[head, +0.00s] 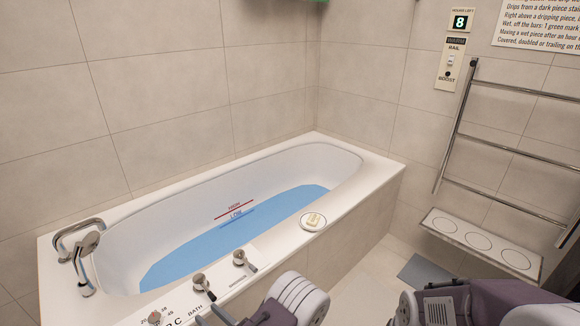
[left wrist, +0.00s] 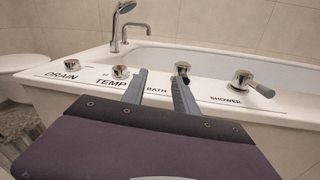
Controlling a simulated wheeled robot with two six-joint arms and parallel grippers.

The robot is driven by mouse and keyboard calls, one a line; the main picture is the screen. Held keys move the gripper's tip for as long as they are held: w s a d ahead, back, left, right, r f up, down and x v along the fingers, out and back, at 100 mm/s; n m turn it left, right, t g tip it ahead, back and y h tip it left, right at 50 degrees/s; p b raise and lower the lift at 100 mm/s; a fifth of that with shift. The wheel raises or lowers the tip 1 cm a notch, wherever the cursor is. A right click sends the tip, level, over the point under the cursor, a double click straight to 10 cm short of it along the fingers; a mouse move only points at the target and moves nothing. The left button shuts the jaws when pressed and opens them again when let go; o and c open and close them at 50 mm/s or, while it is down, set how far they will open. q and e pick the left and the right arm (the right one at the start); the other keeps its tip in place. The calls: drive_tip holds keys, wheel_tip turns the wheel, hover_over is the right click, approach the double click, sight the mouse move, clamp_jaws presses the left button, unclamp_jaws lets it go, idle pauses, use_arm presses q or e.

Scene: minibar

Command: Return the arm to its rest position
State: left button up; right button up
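My left arm comes in at the bottom of the head view, and its gripper (head: 232,316) is low in front of the bath's control ledge, partly cut off by the frame edge. In the left wrist view the left gripper (left wrist: 159,88) has its two fingers apart with nothing between them. The fingers point at the ledge between the TEMP knob (left wrist: 121,72) and the BATH lever (left wrist: 182,70); I cannot tell whether they touch it.
The bathtub (head: 375,178) holds blue water. A soap dish (head: 304,226) with soap sits on its rim. A hand shower (head: 82,246) stands at the left end. A towel rail (head: 450,135) and a shelf (head: 532,275) are at the right. A grey mat (head: 424,272) lies on the floor.

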use_arm(q)
drive_tip(key=s+a+r+n+g, duration=0.3)
drive_tip(key=s+a+n+g, duration=0.2)
drive_tip(key=s+n+g, duration=0.55)
drive_tip(key=s+d+f+n+g+h, duration=0.1)
drive_tip(key=s+d+n+g+h, duration=0.3)
drive_tip(key=s+n+h, duration=0.25)
drive_tip(key=w+d+r+n+t+h, duration=0.3)
drive_tip(key=w+d+n+t+h, duration=0.2)
drive_tip(key=w+d+n+h, duration=0.3)
wheel_tip(320, 180, up, 26)
drive_tip(key=n+p, duration=0.1)
drive_tip(key=p, duration=2.4)
drive_tip(key=shift+s+f+n+t, duration=0.2)
drive_tip(key=shift+n+t, duration=0.1)
drive_tip(key=shift+t, duration=0.15)
